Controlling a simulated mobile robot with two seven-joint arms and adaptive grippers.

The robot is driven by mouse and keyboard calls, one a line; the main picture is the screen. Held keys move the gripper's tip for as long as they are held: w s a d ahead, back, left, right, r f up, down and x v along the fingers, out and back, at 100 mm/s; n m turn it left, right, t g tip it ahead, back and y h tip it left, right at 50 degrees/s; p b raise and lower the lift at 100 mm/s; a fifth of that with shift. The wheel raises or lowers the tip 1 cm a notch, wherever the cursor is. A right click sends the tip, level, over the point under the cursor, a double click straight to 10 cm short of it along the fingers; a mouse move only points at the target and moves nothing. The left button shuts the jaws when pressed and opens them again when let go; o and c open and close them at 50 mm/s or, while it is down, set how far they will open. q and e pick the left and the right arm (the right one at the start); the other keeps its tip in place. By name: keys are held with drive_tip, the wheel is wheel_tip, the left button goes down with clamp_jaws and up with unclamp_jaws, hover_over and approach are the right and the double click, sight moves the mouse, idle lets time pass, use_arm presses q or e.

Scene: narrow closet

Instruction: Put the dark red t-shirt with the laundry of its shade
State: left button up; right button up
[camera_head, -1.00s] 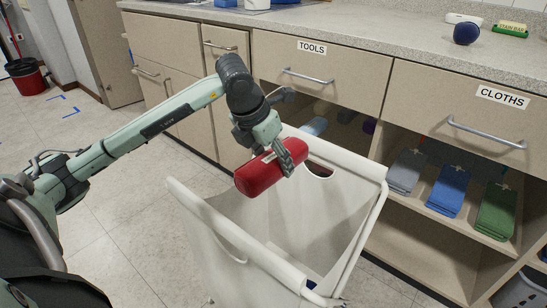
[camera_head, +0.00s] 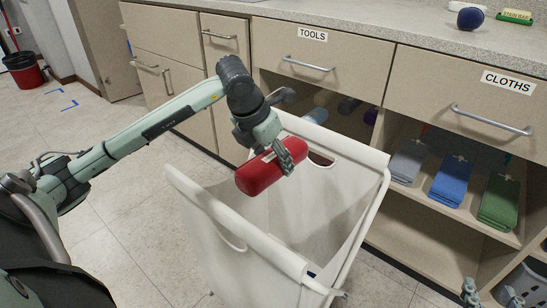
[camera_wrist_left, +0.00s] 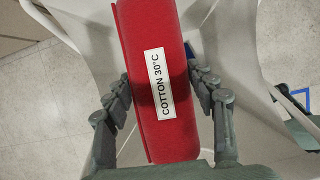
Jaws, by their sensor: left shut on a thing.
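The dark red t-shirt is a rolled red bundle (camera_head: 259,176), held over the white laundry hamper (camera_head: 225,250). In the left wrist view the red bundle (camera_wrist_left: 158,45) carries a white label reading COTTON 30°C. My left gripper (camera_head: 283,158) is shut on it, with a finger on each side in the left wrist view (camera_wrist_left: 165,95). The hamper is open at the top with cut-out handles. A small blue patch shows low inside it; I cannot tell what it is. My right gripper (camera_head: 493,296) shows at the bottom right corner, fingers apart and empty.
Drawers labelled TOOLS (camera_head: 311,35) and CLOTHS (camera_head: 507,82) are behind the hamper. Grey (camera_head: 407,160), blue (camera_head: 453,182) and green (camera_head: 498,202) cloths lie on the open shelf. A red bucket (camera_head: 24,70) stands far left. Floor at left is clear.

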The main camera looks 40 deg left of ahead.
use_arm(q)
drive_tip(key=o, duration=1.3)
drive_tip(key=shift+o, duration=0.2)
drive_tip(key=v, duration=1.2)
